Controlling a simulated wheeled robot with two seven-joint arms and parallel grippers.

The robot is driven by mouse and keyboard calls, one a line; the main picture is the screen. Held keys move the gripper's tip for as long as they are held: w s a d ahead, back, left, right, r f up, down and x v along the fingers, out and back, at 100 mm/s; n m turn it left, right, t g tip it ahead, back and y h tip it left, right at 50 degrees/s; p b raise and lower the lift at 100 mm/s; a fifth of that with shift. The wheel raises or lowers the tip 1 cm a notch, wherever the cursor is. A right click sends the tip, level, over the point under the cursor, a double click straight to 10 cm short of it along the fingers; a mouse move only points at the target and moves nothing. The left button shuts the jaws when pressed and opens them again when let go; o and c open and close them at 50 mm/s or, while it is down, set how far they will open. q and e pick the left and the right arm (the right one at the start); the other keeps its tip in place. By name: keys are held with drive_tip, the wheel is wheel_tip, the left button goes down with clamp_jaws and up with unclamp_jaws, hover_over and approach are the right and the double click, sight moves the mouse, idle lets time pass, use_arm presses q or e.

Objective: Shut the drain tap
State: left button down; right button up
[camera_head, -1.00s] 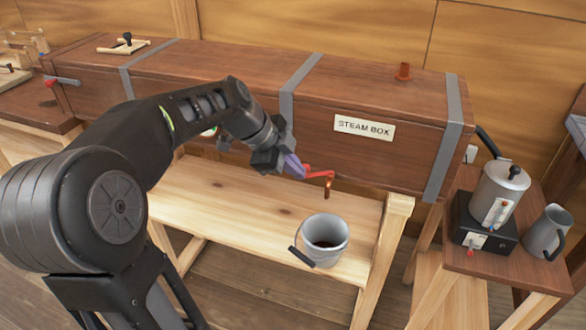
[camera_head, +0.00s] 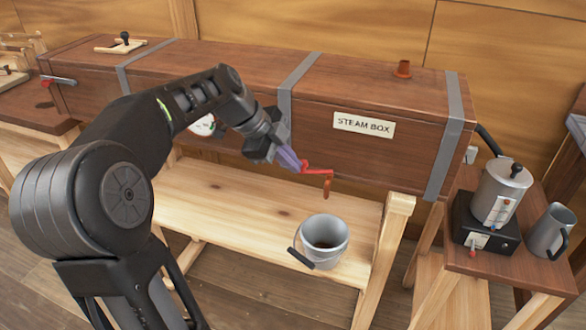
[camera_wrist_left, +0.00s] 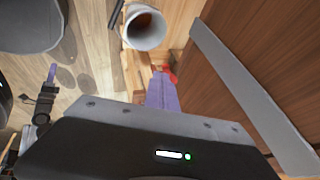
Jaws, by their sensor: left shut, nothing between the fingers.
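The drain tap has a red lever (camera_head: 318,170) and a short reddish-brown spout (camera_head: 326,186) below the front of the steam box (camera_head: 210,75). My left gripper (camera_head: 298,166) is shut, its purple fingers at the lever's left end; I cannot tell whether they touch it. In the left wrist view, the fingers (camera_wrist_left: 162,94) partly hide the red lever (camera_wrist_left: 171,75). A small dark part with a purple tip (camera_wrist_left: 51,75), probably my right gripper, shows at the left wrist view's left.
A wooden bench (camera_head: 225,190) runs under the box. A side table at right holds a metal boiler (camera_head: 498,192) and a grey jug (camera_head: 546,232). A white gauge (camera_head: 202,125) is partly behind my arm. The bench right of the bucket is clear.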

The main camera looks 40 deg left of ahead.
use_arm(q)
drive_tip(key=shift+w+a+b, duration=1)
drive_tip(key=shift+w+a, duration=0.2)
drive_tip(key=shift+d+f, duration=0.1)
